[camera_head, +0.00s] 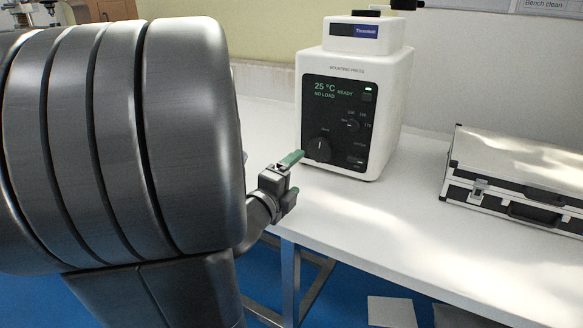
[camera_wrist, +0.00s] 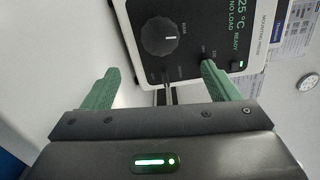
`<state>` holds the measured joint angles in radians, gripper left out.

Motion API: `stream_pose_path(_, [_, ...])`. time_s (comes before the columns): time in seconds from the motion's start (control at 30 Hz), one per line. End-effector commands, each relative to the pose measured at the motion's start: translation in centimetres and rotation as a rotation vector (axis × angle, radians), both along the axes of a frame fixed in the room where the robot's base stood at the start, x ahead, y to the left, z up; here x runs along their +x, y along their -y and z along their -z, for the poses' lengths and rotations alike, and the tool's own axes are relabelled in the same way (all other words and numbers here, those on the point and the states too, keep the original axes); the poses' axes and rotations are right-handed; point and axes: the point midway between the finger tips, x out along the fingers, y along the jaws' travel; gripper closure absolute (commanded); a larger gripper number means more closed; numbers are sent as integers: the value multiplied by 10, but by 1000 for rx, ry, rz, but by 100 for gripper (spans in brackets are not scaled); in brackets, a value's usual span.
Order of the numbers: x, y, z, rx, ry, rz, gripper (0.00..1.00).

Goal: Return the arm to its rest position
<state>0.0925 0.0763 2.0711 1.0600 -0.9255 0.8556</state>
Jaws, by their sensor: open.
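My gripper (camera_head: 291,172) is at the front edge of the white bench, in front of and to the left of the mounting press (camera_head: 349,105). The wrist view shows my gripper (camera_wrist: 160,88) with its two green fingers spread wide and nothing between them. The press front, with its dark panel and round knob, also shows in the wrist view (camera_wrist: 165,36) beyond the fingers. Its display reads 25 °C, READY and NO LOAD. My large dark arm link covers the left part of the head view and hides what is behind it.
The white bench top (camera_head: 413,215) is clear in front of the press. A silver case with black edges (camera_head: 515,175) lies closed at the right. The bench's metal legs (camera_head: 291,280) stand on a blue floor (camera_head: 342,300). Other equipment (camera_head: 28,12) shows at the far upper left.

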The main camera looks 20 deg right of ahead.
Motion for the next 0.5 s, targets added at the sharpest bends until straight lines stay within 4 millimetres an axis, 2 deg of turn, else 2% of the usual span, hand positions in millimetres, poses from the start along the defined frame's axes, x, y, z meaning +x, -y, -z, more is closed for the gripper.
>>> stream_pose_path(0.33, [0, 0, 0, 0, 0, 0, 18])
stream_pose_path(0.5, [7, 8, 1, 0, -1, 2, 18])
